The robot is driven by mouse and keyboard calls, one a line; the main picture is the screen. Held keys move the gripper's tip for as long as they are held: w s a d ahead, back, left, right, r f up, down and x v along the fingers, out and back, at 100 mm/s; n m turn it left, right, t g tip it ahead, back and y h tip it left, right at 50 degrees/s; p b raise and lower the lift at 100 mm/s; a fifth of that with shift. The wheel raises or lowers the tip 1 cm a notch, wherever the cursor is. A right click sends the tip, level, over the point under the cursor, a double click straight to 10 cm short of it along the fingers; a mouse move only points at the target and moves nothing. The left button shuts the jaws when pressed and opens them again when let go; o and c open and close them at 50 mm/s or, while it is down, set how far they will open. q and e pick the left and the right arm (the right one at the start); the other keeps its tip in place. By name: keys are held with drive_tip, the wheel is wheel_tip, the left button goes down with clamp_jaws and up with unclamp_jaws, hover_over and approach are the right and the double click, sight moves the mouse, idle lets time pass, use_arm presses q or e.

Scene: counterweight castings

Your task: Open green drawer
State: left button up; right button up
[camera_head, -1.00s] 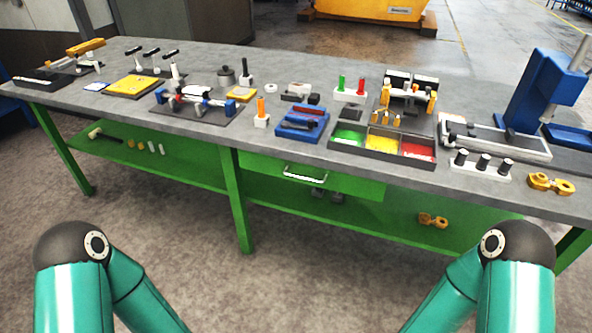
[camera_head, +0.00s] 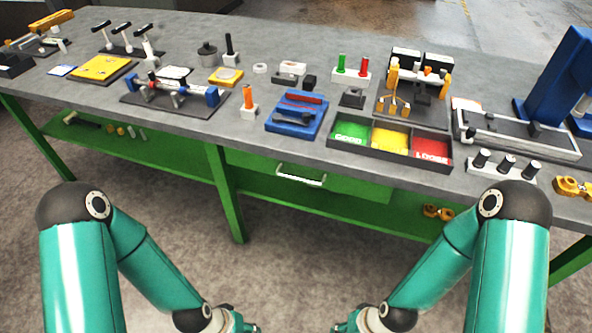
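The green drawer (camera_head: 345,183) sits under the front edge of the workbench, right of the middle green leg. Its pale handle (camera_head: 301,175) is on the drawer front, and the drawer looks shut. My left gripper (camera_head: 243,326) and my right gripper (camera_head: 343,326) show only in part at the bottom edge, both below and apart from the drawer. Their fingertips are cut off or too small to tell whether they are open.
The grey benchtop (camera_head: 215,135) carries several fixtures, a blue tray (camera_head: 297,115) and a green, yellow and red sorting bin (camera_head: 388,143). A green lower shelf (camera_head: 340,207) runs under the drawer. Bare floor lies before the bench.

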use_arm(q)
drive_tip(key=shift+w+d, duration=0.15)
drive_tip(key=shift+w, duration=0.15)
use_arm(e)
drive_tip(key=shift+w+d, duration=0.15)
drive_tip(key=m+t+h+b, duration=0.3)
drive_tip(key=m+t+b, duration=1.2)
drive_tip(key=m+b, duration=0.15)
approach(300, 180)
use_arm(q)
wheel_tip(300, 180, down, 15)
drive_tip(key=p, duration=0.1)
drive_tip(key=shift+p, duration=0.3)
use_arm(e)
drive_tip(key=shift+n, duration=0.25)
drive_tip(key=x, duration=1)
drive_tip(key=shift+w+f, duration=0.25)
drive_tip(key=shift+w, duration=0.05)
clamp_jaws()
